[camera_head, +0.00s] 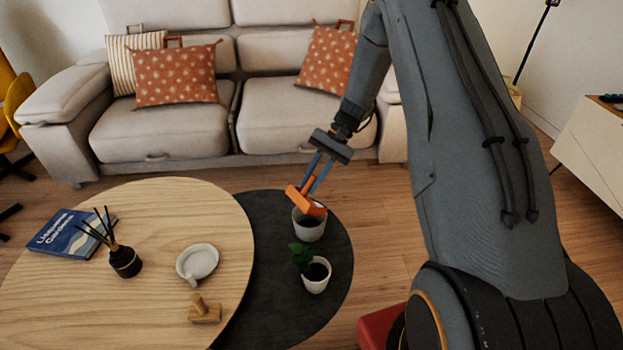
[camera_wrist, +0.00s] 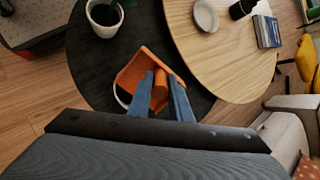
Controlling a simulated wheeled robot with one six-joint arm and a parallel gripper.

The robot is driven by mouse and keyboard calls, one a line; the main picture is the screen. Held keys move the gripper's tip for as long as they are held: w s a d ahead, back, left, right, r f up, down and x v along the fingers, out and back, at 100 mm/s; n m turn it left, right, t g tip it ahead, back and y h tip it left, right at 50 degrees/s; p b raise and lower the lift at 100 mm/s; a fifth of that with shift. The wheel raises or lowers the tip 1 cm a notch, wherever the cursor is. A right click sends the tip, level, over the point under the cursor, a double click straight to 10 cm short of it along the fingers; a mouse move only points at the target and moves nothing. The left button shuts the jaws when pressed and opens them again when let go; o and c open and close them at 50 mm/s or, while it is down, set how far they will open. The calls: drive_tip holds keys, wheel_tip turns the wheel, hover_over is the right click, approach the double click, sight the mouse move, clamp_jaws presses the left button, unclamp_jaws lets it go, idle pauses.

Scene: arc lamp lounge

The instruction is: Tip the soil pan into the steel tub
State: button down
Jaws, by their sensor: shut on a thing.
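My gripper (camera_head: 306,186) is shut on an orange soil pan (camera_head: 299,199), whose handle shows between the blue fingers in the wrist view. The pan (camera_wrist: 141,68) is tilted. A pale grey tub (camera_head: 309,229), which I take for the steel tub, stands on the dark round low table. The pan is over the tub and covers part of its mouth. In the wrist view a sliver of the tub's rim (camera_wrist: 121,99) shows beside the pan. I cannot tell whether soil is in the pan, and the inside of the tub is mostly hidden.
A potted plant (camera_head: 315,275) stands close in front of the tub on the dark table (camera_head: 266,312). The wooden table (camera_head: 150,225) at left holds a white dish (camera_head: 197,263), a wooden stamp (camera_head: 204,310), a reed diffuser (camera_head: 125,261) and a blue book (camera_head: 70,232). A sofa (camera_head: 160,130) stands behind.

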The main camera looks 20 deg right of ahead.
drive_tip(key=shift+a+r+h+p, duration=0.1)
drive_tip(key=shift+r+h+p, duration=0.5)
drive_tip(key=shift+p, duration=0.3)
drive_tip(key=shift+r+t+h+p, duration=0.1)
drive_tip(key=shift+t+h+p, duration=0.4)
drive_tip(key=shift+p, duration=0.4)
drive_tip(key=shift+h+p, duration=0.7)
drive_tip(key=shift+h, duration=0.1)
drive_tip(key=shift+r+t+h+p, duration=0.35)
drive_tip(key=shift+h+p, duration=0.25)
drive_tip(key=shift+p, duration=0.35)
drive_tip(key=shift+r+h+p, duration=0.25)
drive_tip(key=shift+h+p, duration=0.35)
drive_tip(key=shift+p, duration=0.25)
drive_tip(key=shift+t+h+p, duration=0.35)
drive_tip(key=shift+h+p, duration=0.05)
drive_tip(key=shift+h, duration=0.1)
drive_tip(key=shift+r+p, duration=1.1)
drive_tip(key=shift+r, duration=0.9)
